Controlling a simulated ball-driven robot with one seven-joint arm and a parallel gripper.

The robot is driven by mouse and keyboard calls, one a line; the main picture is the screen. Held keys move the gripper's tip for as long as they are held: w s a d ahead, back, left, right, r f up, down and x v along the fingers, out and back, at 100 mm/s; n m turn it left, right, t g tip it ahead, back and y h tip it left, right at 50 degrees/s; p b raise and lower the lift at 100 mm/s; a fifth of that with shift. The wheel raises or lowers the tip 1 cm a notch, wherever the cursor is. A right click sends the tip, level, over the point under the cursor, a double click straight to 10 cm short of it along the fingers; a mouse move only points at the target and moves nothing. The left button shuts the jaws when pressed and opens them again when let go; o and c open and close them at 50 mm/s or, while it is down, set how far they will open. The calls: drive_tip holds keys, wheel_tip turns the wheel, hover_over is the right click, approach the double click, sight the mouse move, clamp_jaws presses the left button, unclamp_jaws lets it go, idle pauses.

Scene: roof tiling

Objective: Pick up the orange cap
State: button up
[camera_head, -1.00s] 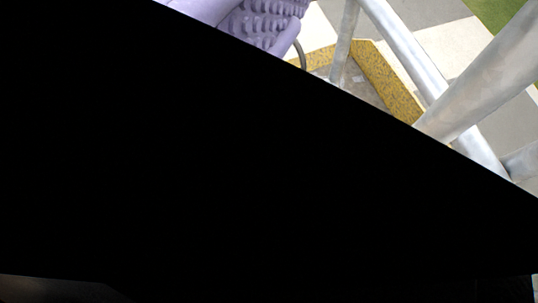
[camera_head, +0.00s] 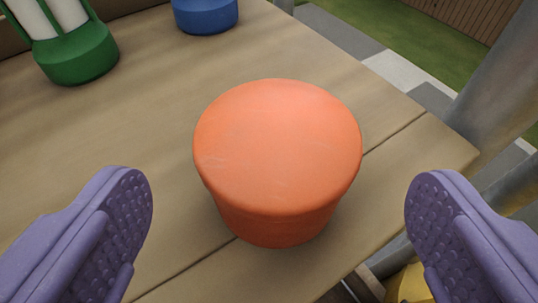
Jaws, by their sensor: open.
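The orange cap (camera_head: 278,150) stands upright on a wooden plank surface (camera_head: 150,110), near its right front edge. It is round, wider at the top and tapering downward. My gripper (camera_head: 279,215) is open, with one purple studded finger to the left of the cap and one to the right. Both fingers are apart from the cap, with a wide gap on each side. The fingertips reach to about the lower half of the cap in the picture.
A green holder with white parts (camera_head: 75,50) stands at the far left. A blue round object (camera_head: 205,14) sits behind the cap. Grey metal poles (camera_head: 500,85) rise at the right, past the plank edge. Grass and paving lie below.

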sight(276, 204)
drive_tip(key=b+x, duration=0.1)
drive_tip(key=x, duration=0.3)
drive_tip(key=shift+s, duration=0.1)
drive_tip(key=shift+c, duration=0.5)
drive_tip(key=c, duration=1)
drive_tip(key=shift+r, duration=0.15)
